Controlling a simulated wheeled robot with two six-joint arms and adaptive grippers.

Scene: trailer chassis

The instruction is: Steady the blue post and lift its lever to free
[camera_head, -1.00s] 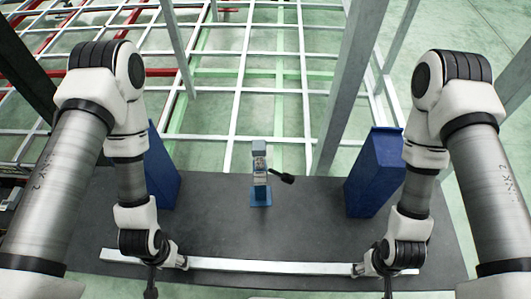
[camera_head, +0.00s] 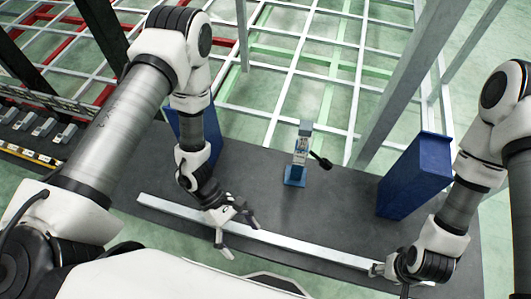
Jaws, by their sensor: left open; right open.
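The blue post (camera_head: 295,176) stands upright on the dark table, with a blue base and a grey upper part. Its lever (camera_head: 321,161) has a black grip and sticks out to the right, sloping slightly down. My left gripper (camera_head: 240,236) is open and empty over the left part of the silver bar, to the front left of the post and clear of it. My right gripper (camera_head: 376,271) is at the right end of the bar, well to the right and front of the post. It looks small and partly hidden by its wrist.
A long silver bar (camera_head: 300,246) lies along the table's front. A blue block (camera_head: 415,174) stands at the right, and another (camera_head: 180,130) stands partly behind my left arm. Dark tabletop (camera_head: 265,195) around the post is clear. Grey uprights (camera_head: 400,75) rise behind.

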